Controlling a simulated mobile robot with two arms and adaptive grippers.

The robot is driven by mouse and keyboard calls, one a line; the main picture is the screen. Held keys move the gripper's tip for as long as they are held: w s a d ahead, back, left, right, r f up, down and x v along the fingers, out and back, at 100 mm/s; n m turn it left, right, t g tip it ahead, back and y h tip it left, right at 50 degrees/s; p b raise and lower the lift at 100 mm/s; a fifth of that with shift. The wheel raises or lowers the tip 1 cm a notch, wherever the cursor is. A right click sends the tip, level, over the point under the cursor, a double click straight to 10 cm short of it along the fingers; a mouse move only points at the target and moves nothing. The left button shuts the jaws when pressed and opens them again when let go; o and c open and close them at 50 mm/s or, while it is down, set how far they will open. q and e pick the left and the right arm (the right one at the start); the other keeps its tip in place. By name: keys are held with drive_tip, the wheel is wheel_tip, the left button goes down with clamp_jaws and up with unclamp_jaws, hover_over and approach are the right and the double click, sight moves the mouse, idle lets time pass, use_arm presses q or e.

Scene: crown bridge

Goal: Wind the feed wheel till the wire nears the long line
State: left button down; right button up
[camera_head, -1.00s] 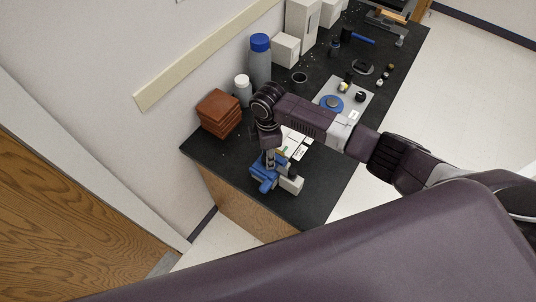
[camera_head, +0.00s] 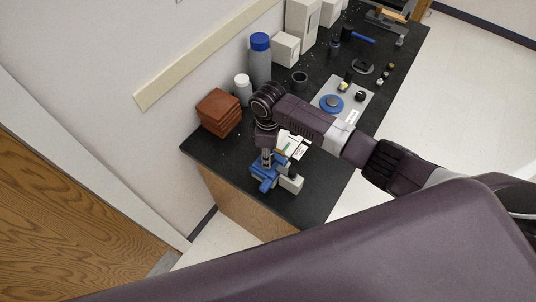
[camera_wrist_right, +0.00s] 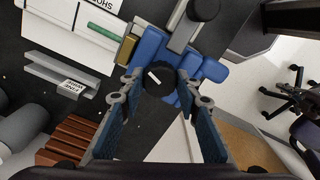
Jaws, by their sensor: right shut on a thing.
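The blue feeder device (camera_head: 264,182) stands near the front end of the black bench; in the wrist view its blue body (camera_wrist_right: 205,68) lies beyond my fingers. A round black feed wheel (camera_wrist_right: 159,80) with a white mark sits between the fingertips of my right gripper (camera_wrist_right: 160,88), which is shut on it. In the head view this gripper (camera_head: 267,160) reaches down to the device. A white card (camera_wrist_right: 75,22) with a green strip and lettering lies beside the device. My left gripper is not in view.
A grey channel-shaped piece (camera_wrist_right: 62,77) lies near the card. A brown stack (camera_head: 218,112), a white-capped bottle (camera_head: 242,90) and a blue-capped bottle (camera_head: 260,62) stand along the wall. A grey plate with a blue disc (camera_head: 331,103) lies behind my arm. The bench edge is close to the device.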

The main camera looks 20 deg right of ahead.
drive_tip(key=shift+w+r, duration=0.15)
drive_tip(key=o, duration=1.2)
drive_tip(key=shift+c, duration=0.2)
wheel_tip(320, 180, up, 12)
